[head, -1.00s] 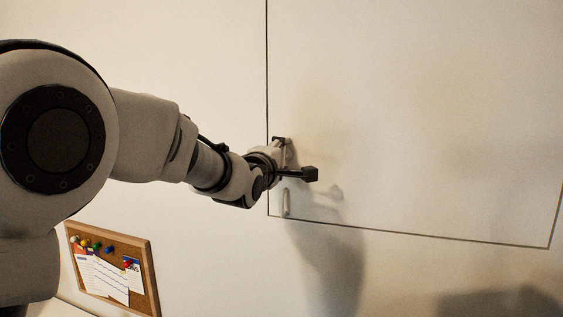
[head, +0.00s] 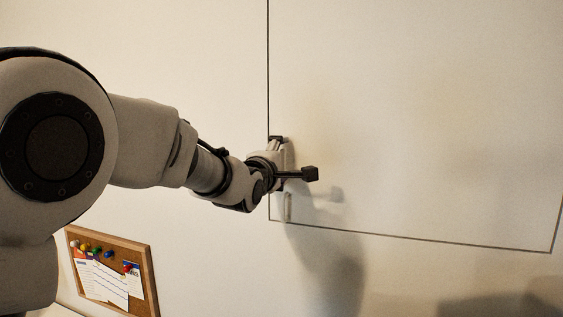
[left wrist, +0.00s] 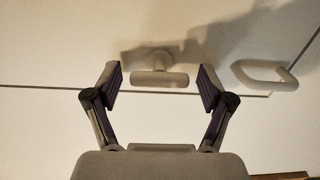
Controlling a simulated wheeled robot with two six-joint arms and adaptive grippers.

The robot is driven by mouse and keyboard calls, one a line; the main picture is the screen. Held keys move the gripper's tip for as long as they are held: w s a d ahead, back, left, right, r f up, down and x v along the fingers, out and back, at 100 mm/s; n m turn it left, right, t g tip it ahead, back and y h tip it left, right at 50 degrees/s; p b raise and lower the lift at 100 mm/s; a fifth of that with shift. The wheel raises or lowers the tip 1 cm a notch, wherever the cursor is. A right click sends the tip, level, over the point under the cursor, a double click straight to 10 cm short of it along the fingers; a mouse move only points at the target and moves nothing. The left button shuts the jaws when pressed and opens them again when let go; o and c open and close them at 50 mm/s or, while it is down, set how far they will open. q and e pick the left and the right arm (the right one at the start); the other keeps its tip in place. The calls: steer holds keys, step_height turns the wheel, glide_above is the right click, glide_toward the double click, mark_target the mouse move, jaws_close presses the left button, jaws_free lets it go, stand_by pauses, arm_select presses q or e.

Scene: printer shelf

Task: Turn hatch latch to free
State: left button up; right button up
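The hatch (head: 430,120) is a flat off-white panel outlined by a dark seam. The latch (left wrist: 158,79) is a pale T-shaped knob with a short crossbar; in the left wrist view the bar lies roughly parallel to the seam, right beside it. My left gripper (left wrist: 160,80) is open, one finger on each side of the latch, with visible gaps at both ends of the bar. In the head view my left gripper (head: 283,163) is at the hatch's left edge and hides the latch. My right gripper is out of view.
A pale curved handle (left wrist: 265,75) is fixed on the hatch beside the latch, close to my right-hand finger in the left wrist view; it also shows in the head view (head: 288,207). A corkboard (head: 112,270) with papers and pins is at lower left.

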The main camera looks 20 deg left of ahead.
arm_select(q)
steer(key=s, duration=0.8)
steer(key=s+a+f+m+g+b, duration=0.1)
steer(key=s+f+m+g, duration=0.15)
steer(key=f, duration=1.15)
steer(key=s+a+f+m+g, duration=0.1)
steer(key=f+m+g, duration=0.2)
steer(key=f, duration=1.1)
steer(key=s+a+f+m+g+b, duration=0.1)
steer(key=f+m+g, duration=0.15)
steer(key=f, duration=1.15)
steer(key=s+f+m+g, duration=0.4)
steer(key=s+f+g, duration=0.1)
steer(key=s+f, duration=1.15)
steer(key=s+f+m+g, duration=0.2)
steer(key=s+f, duration=0.3)
steer(key=s, duration=0.3)
steer(key=s+a+f+m+g+b, duration=0.1)
steer(key=s+f+m+g, duration=0.2)
steer(key=s, duration=0.6)
step_height(320, 180, down, 2)
steer(key=shift+s+f+y, duration=0.15)
steer(key=shift+y, duration=0.15)
